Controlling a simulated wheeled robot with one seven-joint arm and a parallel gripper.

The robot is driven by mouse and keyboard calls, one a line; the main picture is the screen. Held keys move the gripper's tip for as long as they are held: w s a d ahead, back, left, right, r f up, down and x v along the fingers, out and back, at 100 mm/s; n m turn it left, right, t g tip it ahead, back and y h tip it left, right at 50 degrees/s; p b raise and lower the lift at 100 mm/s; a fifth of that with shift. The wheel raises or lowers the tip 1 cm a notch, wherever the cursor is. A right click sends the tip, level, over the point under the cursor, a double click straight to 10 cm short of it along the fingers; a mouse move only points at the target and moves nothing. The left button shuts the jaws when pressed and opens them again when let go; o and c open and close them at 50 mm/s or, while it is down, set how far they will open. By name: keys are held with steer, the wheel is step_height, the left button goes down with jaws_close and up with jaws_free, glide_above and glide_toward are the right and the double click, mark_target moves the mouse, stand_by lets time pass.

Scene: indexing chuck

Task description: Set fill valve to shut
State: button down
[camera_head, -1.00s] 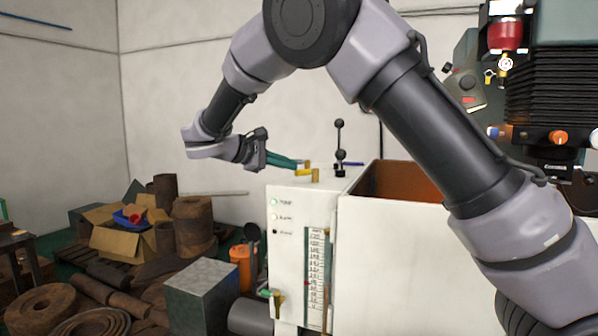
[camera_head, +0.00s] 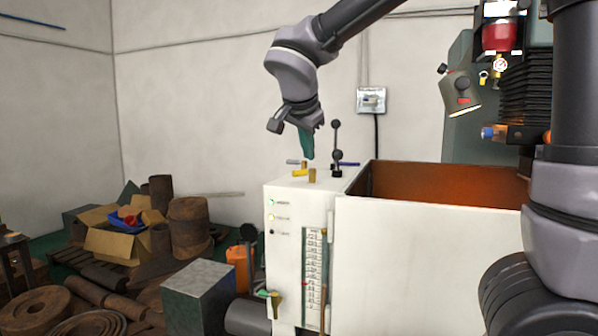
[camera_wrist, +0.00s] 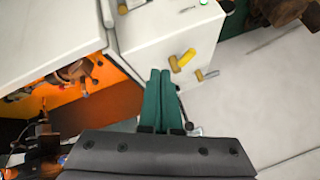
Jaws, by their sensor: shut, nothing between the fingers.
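A valve with a yellow lever handle (camera_head: 299,173) sits on top of the white cabinet (camera_head: 285,255); a short brass post (camera_head: 312,176) shows beside it. I cannot read a label to tell which is the fill valve. Another yellow-brown handle (camera_head: 276,304) is low on the cabinet's front. My gripper (camera_head: 309,157) points down above the cabinet top with its teal fingers shut and empty; the fingers also show in the wrist view (camera_wrist: 160,75), apart from the handle.
A black lever with ball knobs (camera_head: 337,150) stands upright just right of my fingers. An open bin with an orange-brown inside (camera_head: 440,182) adjoins the cabinet. A machine with a red part (camera_head: 502,38) stands at the right. Cardboard and rusty pipe pieces (camera_head: 189,228) lie at the left.

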steer(key=shift+m, duration=0.7)
steer(key=x, duration=0.9)
steer(key=shift+a+f, duration=0.1)
steer(key=shift+f, duration=0.15)
steer(key=w, duration=0.1)
steer(key=a, duration=0.1)
steer(key=w, duration=0.1)
steer(key=shift+w+a+r+y, duration=0.3)
steer(key=shift+w+r, duration=0.05)
steer(key=shift+w, duration=0.05)
steer(key=shift+w+a+r, duration=0.1)
steer(key=shift+w+a, duration=0.05)
steer(key=shift+w, duration=0.15)
steer(key=shift+a, duration=0.1)
steer(key=shift+w+a+m, duration=0.1)
steer(key=shift+a+m, duration=0.05)
steer(key=shift+m, duration=0.25)
